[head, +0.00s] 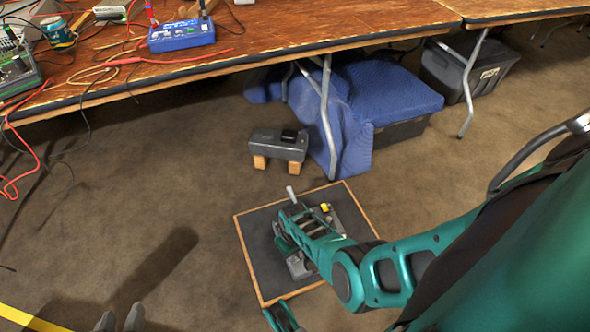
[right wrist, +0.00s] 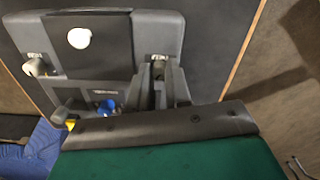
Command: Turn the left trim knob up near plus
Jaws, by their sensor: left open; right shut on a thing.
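A grey control unit (head: 298,266) lies on a dark, wood-edged board (head: 262,240) on the floor. In the right wrist view the unit (right wrist: 158,30) shows a white round cap (right wrist: 80,38), a pale knob (right wrist: 35,67), a blue knob (right wrist: 107,108) and a yellow part (right wrist: 70,124). My right gripper (right wrist: 158,72) is shut on a small part at the unit's edge, apparently the trim knob; the fingers hide most of it, and its marks cannot be read. In the head view my right gripper (head: 292,217) is over the unit. My left gripper (head: 120,319) is open and empty at the bottom edge, away from the board.
A pale lever (head: 291,194) stands up by the unit. A grey box on wooden blocks (head: 278,146) sits behind the board. A blue cloth (head: 395,95) covers a bin under the cluttered table (head: 260,25). The floor left of the board is clear.

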